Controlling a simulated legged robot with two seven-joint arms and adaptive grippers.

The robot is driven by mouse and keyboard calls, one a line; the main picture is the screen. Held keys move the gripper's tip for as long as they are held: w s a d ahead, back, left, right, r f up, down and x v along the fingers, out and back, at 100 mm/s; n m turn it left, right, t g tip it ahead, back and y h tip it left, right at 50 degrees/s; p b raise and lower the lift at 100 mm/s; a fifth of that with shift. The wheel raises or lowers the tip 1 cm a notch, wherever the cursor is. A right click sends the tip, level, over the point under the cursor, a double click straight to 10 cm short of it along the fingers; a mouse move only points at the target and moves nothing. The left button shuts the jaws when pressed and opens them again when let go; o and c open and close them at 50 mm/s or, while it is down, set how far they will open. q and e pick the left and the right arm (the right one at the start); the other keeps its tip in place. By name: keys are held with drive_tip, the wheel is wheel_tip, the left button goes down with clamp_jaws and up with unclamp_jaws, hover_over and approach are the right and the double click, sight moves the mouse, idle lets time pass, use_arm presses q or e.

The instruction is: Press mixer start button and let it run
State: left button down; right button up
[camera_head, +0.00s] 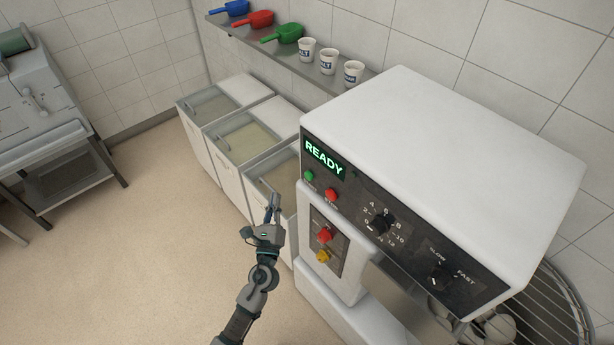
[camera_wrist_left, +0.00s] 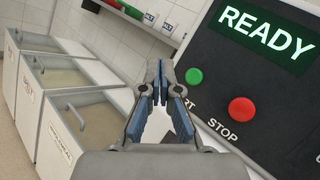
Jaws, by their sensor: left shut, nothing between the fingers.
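The mixer (camera_head: 450,150) is a large white machine with a dark control panel. Its display (camera_head: 324,159) reads READY in green. Below the display are a green start button (camera_head: 309,175) and a red stop button (camera_head: 331,194). In the left wrist view the green button (camera_wrist_left: 194,76) is just right of my fingertips, and the red button (camera_wrist_left: 242,110) is lower right, marked STOP. My left gripper (camera_head: 272,203) is shut and empty, left of and below the green button, apart from it. Its fingers also show in the left wrist view (camera_wrist_left: 158,84). My right gripper is not in view.
Several white bins with clear lids (camera_head: 240,140) stand behind my left gripper. A wall shelf (camera_head: 300,65) holds scoops and white cups. The panel also has a dial (camera_head: 381,222), a speed switch (camera_head: 440,277) and lower red and yellow buttons (camera_head: 323,256).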

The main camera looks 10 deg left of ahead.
sight(308, 176)
use_arm(q)
drive_tip(key=w+d+b, duration=0.1)
drive_tip(key=w+d, duration=0.4)
drive_tip(key=w, duration=0.2)
drive_tip(key=shift+d, duration=0.25)
drive_tip(key=shift+w, duration=0.1)
idle(1.4)
drive_tip(key=shift+w+d, duration=0.2)
drive_tip(key=shift+w+d, duration=0.3)
drive_tip(key=shift+w, duration=0.05)
idle(0.8)
drive_tip(key=shift+s+a, duration=0.55)
drive_tip(key=shift+s, duration=0.15)
